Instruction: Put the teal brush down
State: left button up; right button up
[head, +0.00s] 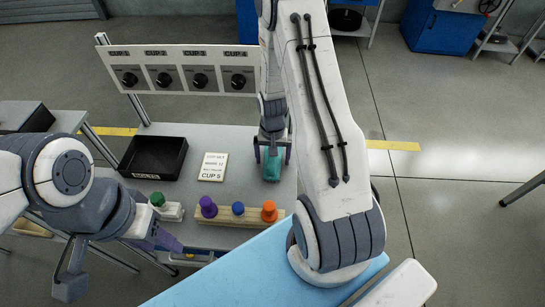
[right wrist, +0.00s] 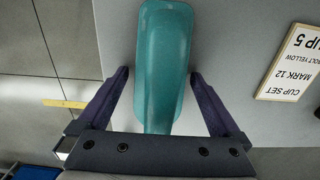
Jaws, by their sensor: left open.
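The teal brush (head: 272,165) is at the right part of the grey table, below my right gripper (head: 272,150). In the right wrist view the teal brush (right wrist: 163,60) lies between the two purple fingers of my right gripper (right wrist: 160,75), its narrow end toward the palm. The fingers stand apart, with a small gap at the left side; at the right side the fingertip comes very near the brush's edge. The brush looks close to the table surface, but contact is unclear. My left gripper (head: 72,282) is open and empty at the lower left, away from the brush.
A black tray (head: 153,158) and a CUP 5 card (head: 213,167) lie left of the brush. A wooden block with purple, blue and orange pegs (head: 238,208) stands in front. A dial panel (head: 185,70) rises behind. Bare table lies between card and brush.

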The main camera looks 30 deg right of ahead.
jog(key=shift+r, duration=0.15)
notch_tip(320, 180, up, 12)
jog(key=shift+f+p, duration=0.1)
jog(key=shift+p, duration=0.25)
jog(key=shift+a+r, duration=0.15)
jog(key=shift+r, duration=0.05)
jog(key=s+a+r+n, duration=0.1)
jog(key=a+r+n, duration=0.35)
jog(key=a, duration=0.55)
jog(key=s+a+r+n, duration=0.4)
jog(key=s+a, duration=0.3)
jog(key=s, duration=0.2)
jog(key=s+a+r+n+y, duration=0.1)
jog(key=s+a+r+n, duration=0.3)
jog(key=s, duration=0.5)
jog(key=a+n, duration=0.2)
jog(key=a, duration=0.1)
jog(key=shift+s+a+r, duration=0.15)
jog(key=shift+s+a, duration=0.05)
jog(key=shift+a, duration=0.1)
